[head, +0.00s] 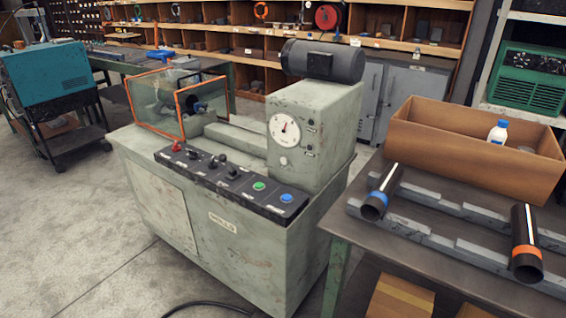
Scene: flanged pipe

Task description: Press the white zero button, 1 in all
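A small round white button (283,160) sits on the front of the grey-green machine's headstock (315,130), just below a round white dial gauge (284,129) with a dark needle. I take it as the zero button; any marking on it is too small to read. Nothing covers it. Neither of my grippers shows in the head view.
The machine's black control panel (225,182) has a red control (177,147), black knobs, a green button (259,186) and a blue button (286,198). At right, a table (400,242) bears two dark pipes (526,240) on rails and a cardboard box (440,140).

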